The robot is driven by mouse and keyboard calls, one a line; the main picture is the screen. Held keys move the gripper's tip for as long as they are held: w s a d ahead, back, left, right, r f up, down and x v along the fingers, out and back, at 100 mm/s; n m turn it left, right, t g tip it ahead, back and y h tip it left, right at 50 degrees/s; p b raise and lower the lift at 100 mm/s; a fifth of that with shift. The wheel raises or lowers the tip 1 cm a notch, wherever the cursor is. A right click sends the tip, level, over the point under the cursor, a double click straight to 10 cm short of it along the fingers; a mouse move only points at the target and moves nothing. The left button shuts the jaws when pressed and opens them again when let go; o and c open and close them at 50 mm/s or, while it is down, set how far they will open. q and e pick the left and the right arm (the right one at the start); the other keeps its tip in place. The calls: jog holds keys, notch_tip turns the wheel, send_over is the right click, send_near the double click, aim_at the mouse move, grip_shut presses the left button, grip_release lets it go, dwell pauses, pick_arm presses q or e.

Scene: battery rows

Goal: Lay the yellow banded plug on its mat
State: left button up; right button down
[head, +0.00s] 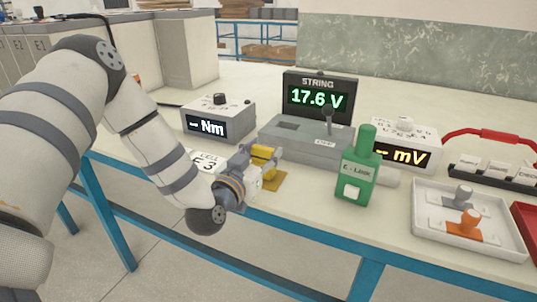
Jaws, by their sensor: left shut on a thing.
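My left gripper (259,167) is at the front of the bench, left of centre. It is shut on the yellow banded plug (264,151), whose yellow part shows between and above the fingers. The rest of the plug is hidden by the gripper. The yellow mat (275,183) lies on the bench just beyond and right of the fingers, partly covered by them. The plug is over or beside this mat; I cannot tell whether it touches. My right gripper is not in view.
A green bottle (357,178) stands right of the mat, and a grey console (290,142) with a "17.6 V" display (318,97) stands behind. A white tray (425,222) at right holds a grey and an orange plug (468,222). The Nm box (222,120) is at left.

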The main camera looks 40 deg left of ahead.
pick_arm(q)
jog(key=shift+s+d, duration=0.1)
jog(key=shift+s, duration=0.1)
jog(key=shift+c, duration=0.6)
jog(key=shift+w+f, duration=0.1)
jog(key=shift+f, duration=0.15)
jog(key=o, duration=1.2)
jog(key=shift+o, duration=0.6)
jog(key=shift+r, duration=0.1)
